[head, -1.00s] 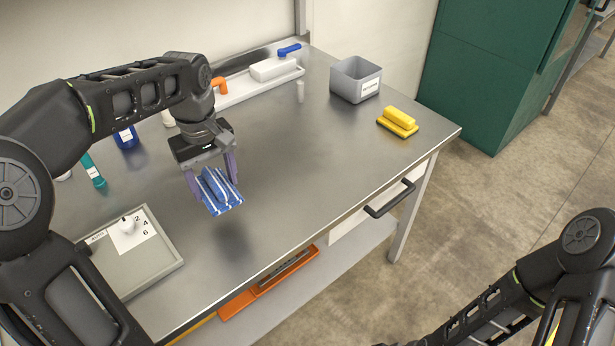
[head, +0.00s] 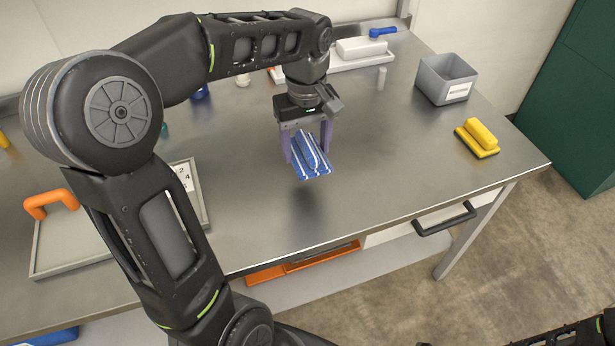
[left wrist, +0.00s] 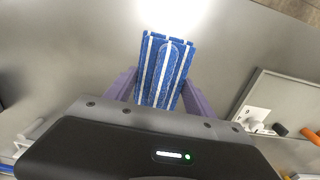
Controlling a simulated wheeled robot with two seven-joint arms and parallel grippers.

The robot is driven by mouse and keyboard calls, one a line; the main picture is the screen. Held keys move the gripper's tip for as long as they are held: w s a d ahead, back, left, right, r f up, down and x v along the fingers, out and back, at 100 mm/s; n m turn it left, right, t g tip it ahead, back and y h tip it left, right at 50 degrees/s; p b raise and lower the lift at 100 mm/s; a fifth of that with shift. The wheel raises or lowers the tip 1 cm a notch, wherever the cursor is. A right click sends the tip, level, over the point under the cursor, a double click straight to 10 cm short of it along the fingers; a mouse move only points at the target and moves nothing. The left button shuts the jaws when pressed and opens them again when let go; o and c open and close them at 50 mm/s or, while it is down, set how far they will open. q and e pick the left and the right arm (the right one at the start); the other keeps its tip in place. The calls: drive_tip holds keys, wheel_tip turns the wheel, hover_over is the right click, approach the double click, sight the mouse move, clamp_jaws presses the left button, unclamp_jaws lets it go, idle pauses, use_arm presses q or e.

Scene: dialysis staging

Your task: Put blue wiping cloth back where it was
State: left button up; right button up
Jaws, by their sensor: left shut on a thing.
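The blue wiping cloth (head: 310,157) has white stripes and is folded. My left gripper (head: 308,146) is shut on it, with a purple finger on each side, and holds it above the steel table (head: 390,170). A dark shadow lies on the table below it. The cloth also shows in the left wrist view (left wrist: 163,75) between the two fingers. My right gripper is not clearly seen; only part of my right arm shows at the bottom right.
A grey bin (head: 445,80) with a label and a yellow sponge-like block (head: 477,138) stand at the right. A white tray (head: 345,62) lies at the back. A grey tray (head: 70,250) is at the left, partly behind my arm. The table's middle right is clear.

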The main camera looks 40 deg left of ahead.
sight(306, 142)
use_arm(q)
drive_tip(key=shift+f, duration=1.7)
drive_tip(key=shift+f, duration=2.55)
drive_tip(key=shift+f+b, duration=0.2)
drive_tip(key=shift+b, duration=0.1)
drive_tip(key=o, duration=1.2)
drive_tip(key=shift+r, duration=0.1)
wheel_tip(306, 142, up, 12)
drive_tip(key=shift+r+p, duration=0.15)
drive_tip(key=shift+p, duration=0.4)
